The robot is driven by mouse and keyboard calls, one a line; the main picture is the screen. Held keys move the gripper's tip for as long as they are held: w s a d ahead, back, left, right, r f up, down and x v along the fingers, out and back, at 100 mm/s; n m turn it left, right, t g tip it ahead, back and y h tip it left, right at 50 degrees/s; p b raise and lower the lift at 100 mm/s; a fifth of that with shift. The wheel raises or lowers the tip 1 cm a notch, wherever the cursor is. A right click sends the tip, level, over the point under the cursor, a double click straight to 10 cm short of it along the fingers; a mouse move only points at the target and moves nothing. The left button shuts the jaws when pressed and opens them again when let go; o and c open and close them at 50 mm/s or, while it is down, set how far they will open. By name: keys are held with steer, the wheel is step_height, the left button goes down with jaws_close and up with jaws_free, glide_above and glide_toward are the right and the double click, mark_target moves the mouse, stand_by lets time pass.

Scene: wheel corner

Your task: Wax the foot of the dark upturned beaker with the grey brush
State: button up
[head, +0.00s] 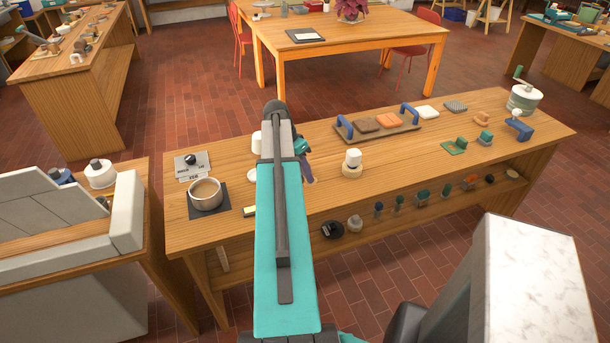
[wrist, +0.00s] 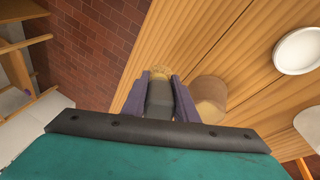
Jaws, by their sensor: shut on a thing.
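My gripper (head: 308,176) is over the bench, partly hidden behind my arm in the head view. In the wrist view its two purple fingers (wrist: 160,98) are shut on the grey brush (wrist: 159,92), whose tan bristle end points away from the camera. A brown rounded thing (wrist: 209,92) stands just right of the fingers; I cannot tell whether it touches them. I cannot make out the dark upturned beaker for certain; my arm covers part of the bench. A pot of tan liquid (head: 205,195) sits on a dark mat at the bench's left.
A white cup on a round wooden stand (head: 352,170) is right of my gripper. A tray with blue handles (head: 388,130) holds coloured blocks farther right. A dial box (head: 191,164) is behind the pot. Several small tools fill the lower shelf (head: 410,217).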

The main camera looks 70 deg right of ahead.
steer(key=shift+w+d, duration=0.85)
steer(key=shift+w+d+f, duration=0.1)
steer(key=shift+w+d, duration=1)
steer(key=shift+d, duration=0.1)
steer(key=shift+s+d, duration=0.15)
steer(key=shift+s+a, duration=1.15)
steer(key=shift+a, duration=0.05)
steer(key=shift+s+a, duration=0.1)
steer(key=shift+s+a, duration=1.05)
steer(key=shift+a, duration=0.05)
